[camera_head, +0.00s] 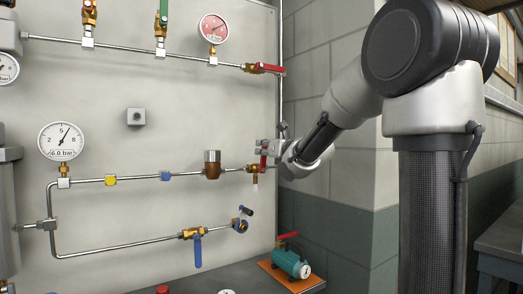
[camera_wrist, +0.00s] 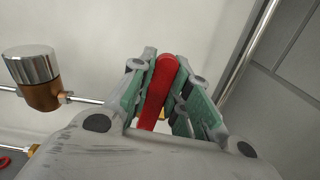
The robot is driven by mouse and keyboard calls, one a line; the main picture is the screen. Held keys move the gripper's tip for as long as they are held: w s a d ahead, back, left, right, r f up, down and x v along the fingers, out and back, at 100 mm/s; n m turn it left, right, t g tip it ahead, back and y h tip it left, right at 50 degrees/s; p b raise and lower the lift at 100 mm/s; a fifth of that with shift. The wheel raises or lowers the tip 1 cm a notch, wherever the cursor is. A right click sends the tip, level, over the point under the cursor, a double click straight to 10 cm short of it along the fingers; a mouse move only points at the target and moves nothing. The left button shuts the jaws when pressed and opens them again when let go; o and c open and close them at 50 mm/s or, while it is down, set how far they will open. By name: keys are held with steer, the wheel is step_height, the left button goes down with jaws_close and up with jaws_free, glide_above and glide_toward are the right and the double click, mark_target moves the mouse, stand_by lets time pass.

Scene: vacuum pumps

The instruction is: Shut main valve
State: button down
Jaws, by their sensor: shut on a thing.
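A brass valve (camera_head: 253,169) with a red lever sits at the right end of the middle pipe on the panel. Its red lever (camera_head: 263,163) stands roughly across the pipe in the head view. My gripper (camera_head: 266,148) is at this lever and shut on it. In the wrist view the red lever (camera_wrist: 158,90) lies between the two green-padded fingers of my gripper (camera_wrist: 168,88), with its rounded end showing between the fingertips. The valve body is mostly hidden behind my gripper in the wrist view. No label naming the main valve is readable.
A brown fitting with a metal cap (camera_head: 212,164) sits left of the valve; it also shows in the wrist view (camera_wrist: 38,90). Another red-lever valve (camera_head: 262,68) is above, a blue-lever valve (camera_head: 196,240) below. A teal pump (camera_head: 290,262) stands on the bench. A wall is close right.

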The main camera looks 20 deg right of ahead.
steer(key=c, duration=1.8)
jaws_free()
steer(key=shift+s+a+n, duration=0.1)
steer(key=shift+a+n, duration=0.35)
steer(key=shift+n, duration=0.25)
steer(key=o, duration=0.5)
steer(key=shift+s+d, duration=0.1)
steer(key=shift+s+d, duration=0.2)
steer(key=shift+s, duration=0.65)
steer(key=s, duration=0.3)
steer(key=s+d, duration=0.1)
steer(key=s, duration=0.2)
